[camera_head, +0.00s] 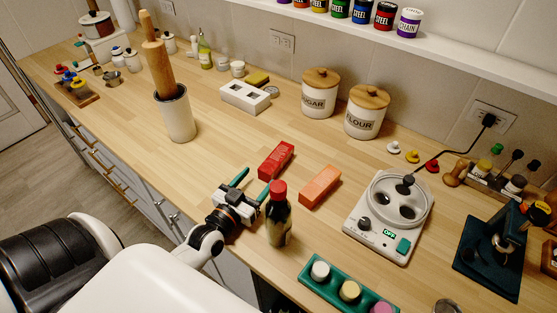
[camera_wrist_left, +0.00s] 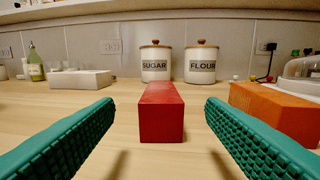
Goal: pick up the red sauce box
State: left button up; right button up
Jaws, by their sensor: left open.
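The red sauce box (camera_head: 276,160) lies on the wooden counter in the head view, just ahead of my left gripper. In the left wrist view the red box (camera_wrist_left: 161,112) sits centred beyond the two green fingers, with its end facing me. My left gripper (camera_head: 253,184) is open and low over the counter, its fingers pointing at the box, with nothing between them. The left wrist view shows the fingers (camera_wrist_left: 160,125) spread wide on either side of the box's near end. My right gripper is not in view.
An orange box (camera_head: 320,186) lies right of the red box. A dark bottle with a red cap (camera_head: 279,215) stands close beside my left gripper. A green tray (camera_head: 322,288) is nearer the front edge. Sugar (camera_head: 320,93) and flour (camera_head: 367,111) canisters stand behind. Counter left of the box is clear.

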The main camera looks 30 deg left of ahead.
aim_at(273, 161)
pick_arm(q)
jog(key=w, duration=0.2)
jog(key=shift+w+r, duration=0.15)
jog(key=shift+w, duration=0.5)
jog(key=shift+w+p, duration=0.5)
jog(key=shift+w, duration=0.1)
jog(key=w, duration=0.1)
jog(key=w+p, duration=0.1)
jog(key=w, duration=0.1)
jog(key=shift+w+f, duration=0.2)
jog(key=shift+w, duration=0.05)
jog(key=shift+w+a+f, duration=0.1)
jog(key=shift+w, duration=0.3)
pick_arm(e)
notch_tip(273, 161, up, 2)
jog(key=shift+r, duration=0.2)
pick_arm(q)
jog(key=shift+s, duration=0.1)
jog(key=c, duration=1.2)
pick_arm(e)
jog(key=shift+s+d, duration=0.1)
